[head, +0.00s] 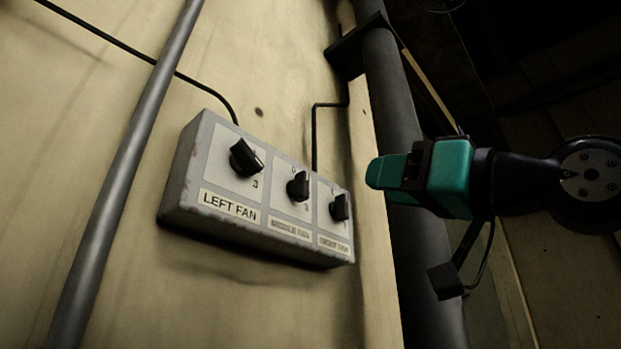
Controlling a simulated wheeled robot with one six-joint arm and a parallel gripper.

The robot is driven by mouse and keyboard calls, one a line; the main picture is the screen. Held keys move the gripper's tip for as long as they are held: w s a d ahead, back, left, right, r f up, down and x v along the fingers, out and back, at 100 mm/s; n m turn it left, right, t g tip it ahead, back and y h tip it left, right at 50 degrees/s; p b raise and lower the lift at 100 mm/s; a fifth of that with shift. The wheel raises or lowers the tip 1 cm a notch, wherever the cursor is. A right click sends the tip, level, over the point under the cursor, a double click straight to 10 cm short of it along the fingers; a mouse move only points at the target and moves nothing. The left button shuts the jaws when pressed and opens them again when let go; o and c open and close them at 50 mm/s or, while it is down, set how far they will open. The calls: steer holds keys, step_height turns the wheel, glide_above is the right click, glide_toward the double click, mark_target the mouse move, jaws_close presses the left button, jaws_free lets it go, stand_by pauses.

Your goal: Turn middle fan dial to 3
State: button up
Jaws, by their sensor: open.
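A grey control box (250,245) is fixed to the pale wall. It carries three black dials in a row. The middle dial (298,186) has a small "3" printed at its lower right; which mark its knob points to is too small to tell. The left dial (245,157) sits above a "LEFT FAN" label. The right dial (339,207) is at the box's right end. My teal gripper (376,172) is to the right of the box, pointing left, apart from all the dials and empty. The gap between its fingers is hard to see from this side.
A grey pipe (125,165) runs up the wall left of the box. A thick dark pipe (405,215) stands right of the box, behind my gripper. Thin black cables (314,135) run from the box's top. The space before the dials is clear.

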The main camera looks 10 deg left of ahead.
mark_target(307, 180)
steer(key=p+x, duration=0.7)
steer(key=x, duration=0.6)
steer(key=shift+w+a+r+p, duration=0.1)
steer(key=shift+w+a+p, duration=0.1)
steer(key=shift+a+p, duration=0.15)
steer(key=shift+w+a, duration=0.2)
steer(key=shift+a, duration=0.05)
jaws_close()
